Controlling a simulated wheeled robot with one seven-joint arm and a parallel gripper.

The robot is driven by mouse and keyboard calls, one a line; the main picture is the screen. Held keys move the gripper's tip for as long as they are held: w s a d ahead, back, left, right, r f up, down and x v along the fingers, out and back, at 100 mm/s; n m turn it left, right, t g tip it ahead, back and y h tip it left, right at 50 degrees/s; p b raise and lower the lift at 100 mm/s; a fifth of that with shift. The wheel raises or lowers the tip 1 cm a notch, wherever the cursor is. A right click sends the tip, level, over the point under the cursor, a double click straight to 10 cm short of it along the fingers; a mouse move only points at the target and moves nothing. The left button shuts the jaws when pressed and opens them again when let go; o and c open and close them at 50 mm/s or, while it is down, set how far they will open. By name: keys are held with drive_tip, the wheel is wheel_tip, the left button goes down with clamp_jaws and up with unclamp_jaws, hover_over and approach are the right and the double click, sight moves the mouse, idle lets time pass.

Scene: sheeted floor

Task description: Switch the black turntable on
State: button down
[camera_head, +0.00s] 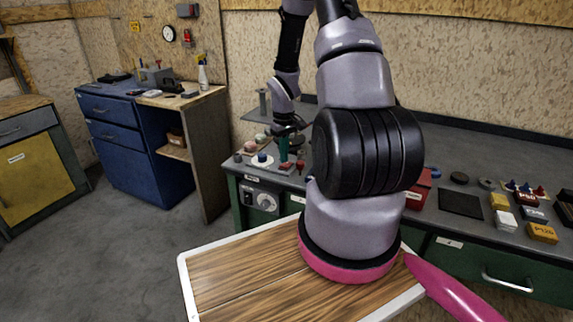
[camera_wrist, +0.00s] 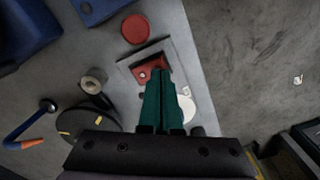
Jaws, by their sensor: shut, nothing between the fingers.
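A black disc with yellow marks, which looks like the black turntable (camera_wrist: 85,122), shows in the wrist view, left of my fingers and partly hidden by my gripper's body. A red block like a switch (camera_wrist: 143,77) sits on a grey plate (camera_wrist: 124,66) at my fingertips. My gripper (camera_wrist: 160,73) is shut and empty, its green fingers over the right part of the red block; I cannot tell whether they touch it. In the head view my gripper (camera_head: 284,161) points down at the workbench, near the same small red part.
A white disc (camera_wrist: 190,108) lies just right of my fingers. A red disc (camera_wrist: 135,28) and a metal roll (camera_wrist: 95,80) are nearby. A panel with a dial (camera_head: 265,200) is on the bench front. Coloured blocks (camera_head: 541,233) lie at the right.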

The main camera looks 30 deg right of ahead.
sight(284, 166)
drive_tip(key=shift+f, duration=0.85)
idle(0.3)
drive_tip(key=shift+r, duration=3.5)
